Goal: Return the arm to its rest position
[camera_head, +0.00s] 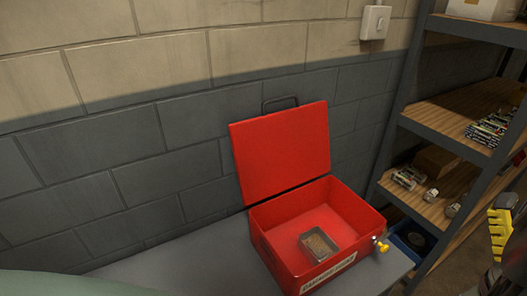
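No gripper of mine can be made out in the head view. A smooth pale green shape (60,284) fills the lower left corner; I cannot tell whether it is part of me. Whether my arm is at its rest position cannot be seen.
An open red metal box (262,240) stands on a grey bench (190,262) against the wall, holding a small tray (319,243). A yellow padlock-like piece (381,245) is at its right. Metal shelves (452,146) stand right. A yellow toothed object (499,232) shows at the right edge.

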